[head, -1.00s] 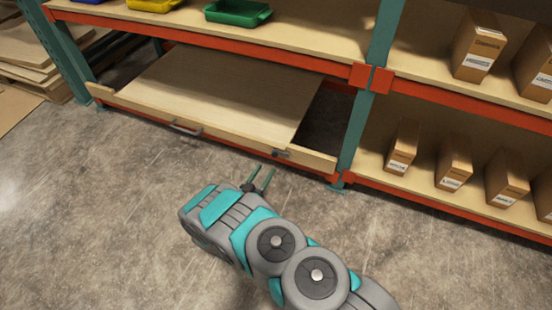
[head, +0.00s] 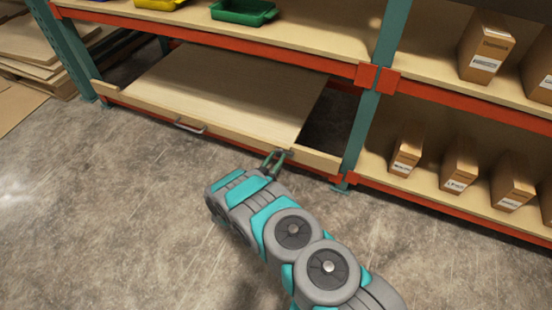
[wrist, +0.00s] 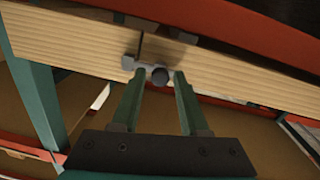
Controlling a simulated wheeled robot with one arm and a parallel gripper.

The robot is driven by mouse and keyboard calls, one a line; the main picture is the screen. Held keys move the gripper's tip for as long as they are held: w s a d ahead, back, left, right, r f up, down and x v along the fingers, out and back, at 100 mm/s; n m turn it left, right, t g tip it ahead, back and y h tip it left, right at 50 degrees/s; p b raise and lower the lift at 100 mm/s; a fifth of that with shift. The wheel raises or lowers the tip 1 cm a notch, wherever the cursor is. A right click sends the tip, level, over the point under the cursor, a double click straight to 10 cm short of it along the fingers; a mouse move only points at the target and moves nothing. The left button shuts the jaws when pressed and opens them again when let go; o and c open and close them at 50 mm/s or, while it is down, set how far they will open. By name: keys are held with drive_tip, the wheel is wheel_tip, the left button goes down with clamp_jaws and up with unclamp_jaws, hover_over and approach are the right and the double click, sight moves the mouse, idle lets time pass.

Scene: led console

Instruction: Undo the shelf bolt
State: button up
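The shelf bolt (wrist: 158,76) is a small dark metal bolt with a round knob, fixed on the wooden front board of the pull-out shelf. In the wrist view my gripper (wrist: 160,75) is open, with its two green fingers on either side of the knob. I cannot tell whether the fingers touch it. In the head view my gripper (head: 276,157) is at the right part of the shelf's front board (head: 235,141) and largely covers the bolt. The pull-out shelf (head: 220,90) is a bare wooden panel at the bottom of the left bay.
A metal handle (head: 190,127) sits on the board's front, left of my gripper. A teal upright (head: 362,135) stands to the right. Cardboard boxes (head: 459,164) stand in the right bay. A green bin (head: 243,11) is on the shelf above. The concrete floor in front is clear.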

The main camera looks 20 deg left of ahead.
clamp_jaws()
idle(1.1)
